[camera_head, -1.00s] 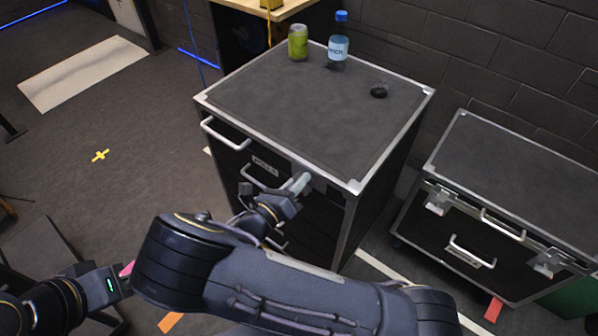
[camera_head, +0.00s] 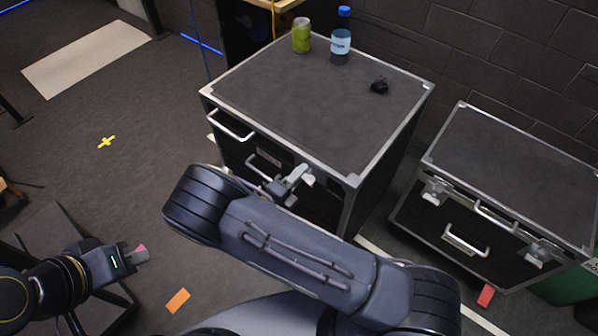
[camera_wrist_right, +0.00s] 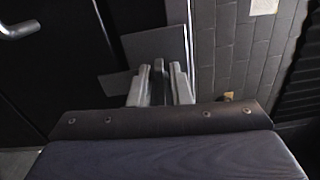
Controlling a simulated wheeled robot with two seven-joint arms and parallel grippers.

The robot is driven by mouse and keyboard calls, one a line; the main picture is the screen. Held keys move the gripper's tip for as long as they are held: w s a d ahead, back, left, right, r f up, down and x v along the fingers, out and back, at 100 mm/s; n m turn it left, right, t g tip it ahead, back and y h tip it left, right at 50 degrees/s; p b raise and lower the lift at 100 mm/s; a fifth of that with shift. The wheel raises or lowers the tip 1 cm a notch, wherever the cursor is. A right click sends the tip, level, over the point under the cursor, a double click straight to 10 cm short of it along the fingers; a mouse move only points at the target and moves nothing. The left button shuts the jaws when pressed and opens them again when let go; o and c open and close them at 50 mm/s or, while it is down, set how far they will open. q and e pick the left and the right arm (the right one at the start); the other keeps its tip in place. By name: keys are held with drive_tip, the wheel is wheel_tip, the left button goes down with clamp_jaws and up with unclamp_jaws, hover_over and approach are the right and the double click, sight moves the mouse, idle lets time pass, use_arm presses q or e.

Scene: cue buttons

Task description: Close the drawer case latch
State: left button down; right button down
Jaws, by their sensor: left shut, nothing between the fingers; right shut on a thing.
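The drawer case (camera_head: 315,110) is a black box with metal edges and pale drawer handles on its front. My right gripper (camera_head: 296,180) is at the upper right of that front, beneath the top edge. In the right wrist view its pale fingers (camera_wrist_right: 160,84) are shut on a piece of the latch, beside a flat grey plate (camera_wrist_right: 158,48) on the case front. The fingers and my arm partly hide the latch, so its exact position is unclear. My left gripper (camera_head: 138,254) is shut and empty at the lower left, away from the case.
A second latched case (camera_head: 510,160) stands at the right. Open floor with a yellow cross (camera_head: 106,142) lies at the left.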

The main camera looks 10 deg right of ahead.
drive_tip(key=shift+f+n, duration=0.1)
drive_tip(key=shift+n, duration=0.5)
drive_tip(key=c, duration=1.6)
unclamp_jaws()
drive_tip(key=shift+o, duration=0.2)
drive_tip(key=shift+a, duration=0.1)
drive_tip(key=b+v, duration=0.1)
drive_tip(key=v, duration=0.6)
drive_tip(key=shift+s+a+b, duration=0.25)
drive_tip(key=shift+a+b, duration=0.05)
drive_tip(key=shift+b, duration=0.05)
